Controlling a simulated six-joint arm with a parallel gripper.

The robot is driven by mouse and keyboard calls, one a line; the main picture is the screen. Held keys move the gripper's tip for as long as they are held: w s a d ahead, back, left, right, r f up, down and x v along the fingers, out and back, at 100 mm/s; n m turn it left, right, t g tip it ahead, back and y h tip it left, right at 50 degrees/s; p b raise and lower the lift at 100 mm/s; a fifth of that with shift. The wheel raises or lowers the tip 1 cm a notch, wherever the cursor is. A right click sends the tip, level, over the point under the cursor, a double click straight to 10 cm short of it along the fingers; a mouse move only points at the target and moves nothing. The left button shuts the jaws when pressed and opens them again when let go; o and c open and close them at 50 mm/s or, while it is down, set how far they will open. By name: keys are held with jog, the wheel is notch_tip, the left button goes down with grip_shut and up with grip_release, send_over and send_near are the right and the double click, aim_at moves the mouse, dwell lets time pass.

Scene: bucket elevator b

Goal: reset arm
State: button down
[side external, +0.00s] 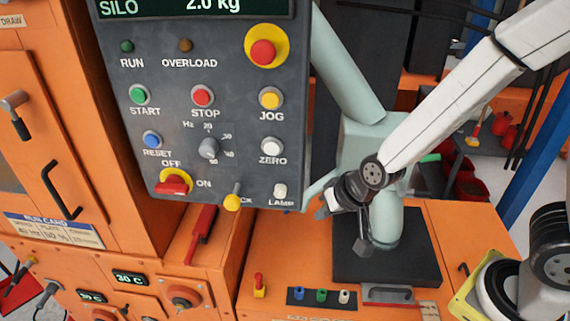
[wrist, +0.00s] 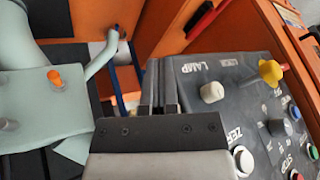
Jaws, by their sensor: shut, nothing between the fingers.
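My gripper (side external: 328,204) is beside the lower right corner of the grey control panel (side external: 230,110), close to the white LAMP knob (side external: 280,190). I cannot tell from the side whether it touches the panel. In the wrist view my gripper's fingers (wrist: 158,75) are together with nothing between them. The panel (wrist: 225,115) lies just right of the fingers there, with the LAMP knob (wrist: 212,92) and the ZERO button (wrist: 243,160) in sight. My white arm reaches in from the upper right, and its wrist hides part of the pale green post behind it.
The panel carries a red stop button (side external: 263,52), a yellow-tipped lever (side external: 232,202) and a red-yellow switch (side external: 174,183). A pale green post (side external: 388,222) stands close behind my wrist. Orange cabinets (side external: 80,120) fill the left. Small coloured plugs (side external: 321,296) sit below.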

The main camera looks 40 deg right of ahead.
jog(key=s+d+n+g, duration=0.1)
jog(key=s+d, duration=0.2)
jog(key=d, duration=0.2)
jog(key=s+d+r+n+g+h, duration=0.1)
jog(key=s+d+n+g, duration=0.1)
jog(key=d, duration=0.3)
jog(key=shift+s+d+h, duration=0.25)
jog(key=shift+s+h, duration=0.05)
jog(key=shift+s, duration=0.25)
jog(key=shift+r, duration=0.1)
dwell(2.3)
